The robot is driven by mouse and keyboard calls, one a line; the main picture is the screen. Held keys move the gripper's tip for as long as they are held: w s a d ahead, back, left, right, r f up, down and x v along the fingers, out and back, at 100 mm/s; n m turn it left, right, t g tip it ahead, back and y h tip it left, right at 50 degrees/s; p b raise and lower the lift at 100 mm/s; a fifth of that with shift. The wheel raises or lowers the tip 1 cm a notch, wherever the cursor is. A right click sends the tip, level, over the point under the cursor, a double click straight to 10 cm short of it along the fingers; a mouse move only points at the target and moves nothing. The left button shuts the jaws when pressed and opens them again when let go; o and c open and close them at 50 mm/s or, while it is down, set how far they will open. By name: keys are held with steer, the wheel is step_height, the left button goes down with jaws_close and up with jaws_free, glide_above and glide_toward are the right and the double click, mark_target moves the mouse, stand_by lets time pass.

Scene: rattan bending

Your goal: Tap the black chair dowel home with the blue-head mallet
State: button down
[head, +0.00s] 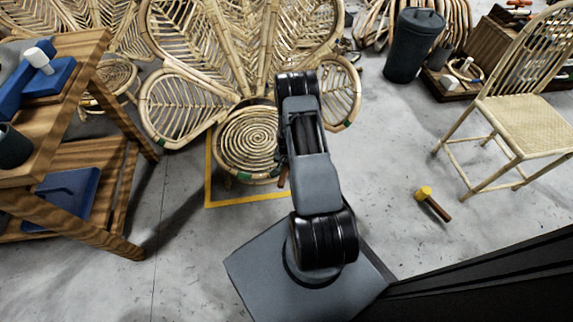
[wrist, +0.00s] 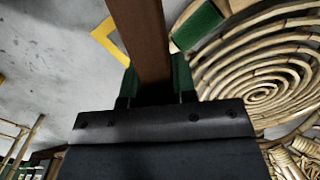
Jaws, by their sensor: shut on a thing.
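My gripper (wrist: 155,85) is shut on a brown wooden handle (wrist: 140,35), which runs up out of the wrist view between the green fingertips. The head of this tool is out of that view, so its colour cannot be told. In the head view a short brown piece of the handle (head: 283,178) shows beside my arm, which hides most of the gripper. The rattan chair (head: 247,140) with a round spiral seat stands just left of my gripper. A green band (wrist: 198,25) shows on its edge in the wrist view. I cannot make out a black dowel.
A yellow-head mallet (head: 425,193) lies on the floor at right, near a woven chair (head: 520,120). A wooden bench (head: 75,150) at left holds a white-head mallet (head: 38,60). A dark bin (head: 410,50) stands behind. Yellow tape (head: 207,175) marks the floor; floor in front is clear.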

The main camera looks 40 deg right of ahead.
step_height(320, 180, down, 3)
steer(key=shift+r+b, duration=0.2)
steer(key=shift+b, duration=0.5)
steer(key=shift+r+p, duration=1.25)
steer(key=shift+r, duration=0.55)
steer(key=shift+f, duration=0.1)
steer(key=shift+f+b, duration=0.35)
steer(key=shift+b, duration=0.1)
steer(key=shift+f, duration=0.1)
